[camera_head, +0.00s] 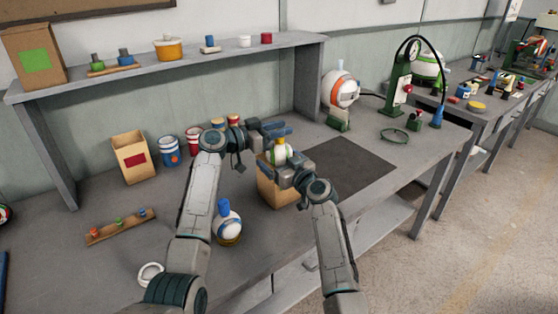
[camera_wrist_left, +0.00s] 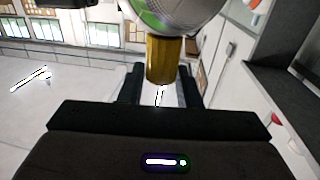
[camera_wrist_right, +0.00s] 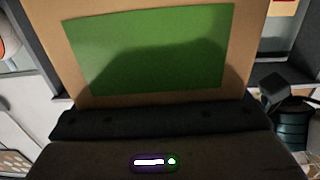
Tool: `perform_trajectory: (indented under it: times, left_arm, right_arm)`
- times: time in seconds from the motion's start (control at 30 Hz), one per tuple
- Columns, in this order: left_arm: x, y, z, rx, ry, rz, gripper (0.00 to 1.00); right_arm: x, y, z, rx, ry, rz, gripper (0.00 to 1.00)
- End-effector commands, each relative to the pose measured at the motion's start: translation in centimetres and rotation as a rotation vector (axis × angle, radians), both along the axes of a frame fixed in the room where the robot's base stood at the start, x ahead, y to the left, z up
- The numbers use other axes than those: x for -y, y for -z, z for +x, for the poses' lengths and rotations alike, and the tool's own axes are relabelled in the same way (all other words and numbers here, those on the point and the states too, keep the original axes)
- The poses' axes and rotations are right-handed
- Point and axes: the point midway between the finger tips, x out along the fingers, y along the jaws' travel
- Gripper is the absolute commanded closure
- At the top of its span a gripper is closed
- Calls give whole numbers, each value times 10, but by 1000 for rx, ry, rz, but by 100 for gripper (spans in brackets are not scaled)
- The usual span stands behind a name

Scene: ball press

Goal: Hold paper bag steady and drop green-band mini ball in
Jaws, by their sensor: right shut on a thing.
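The green-band mini ball (camera_head: 281,155), white with a green band and a yellow neck, is at the mouth of the brown paper bag (camera_head: 267,187). I cannot tell whether it rests inside or hangs just above. My left gripper (camera_head: 279,131) is open above it. In the left wrist view the yellow neck (camera_wrist_left: 164,62) lies between the spread fingers, with the ball (camera_wrist_left: 170,14) beyond. My right gripper (camera_head: 289,172) is shut on the bag at its right side. The bag's green label (camera_wrist_right: 150,50) fills the right wrist view. My right gripper partly hides the bag and ball.
A blue-topped ball (camera_head: 227,222) stands near my left forearm. A bag with a red label (camera_head: 133,157) and several cans stand behind. A dark mat (camera_head: 350,168) lies clear at right. A green press (camera_head: 400,80) and an orange-band ball (camera_head: 340,89) are farther back.

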Motion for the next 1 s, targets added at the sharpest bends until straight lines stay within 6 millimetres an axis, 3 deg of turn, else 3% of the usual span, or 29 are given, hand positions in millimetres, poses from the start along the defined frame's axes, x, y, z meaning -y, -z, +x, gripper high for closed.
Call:
perform_trajectory:
  times: [0.1,0.47,1.0]
  left_arm:
    - [0,0,0,0,0,0,51]
    - [-7,0,-3,1,-1,0,51]
    - [-95,1,-50,0,-2,1,51]
  right_arm:
    - [0,0,0,0,0,0,27]
    - [0,0,0,0,0,0,27]
    - [0,0,0,0,0,0,27]
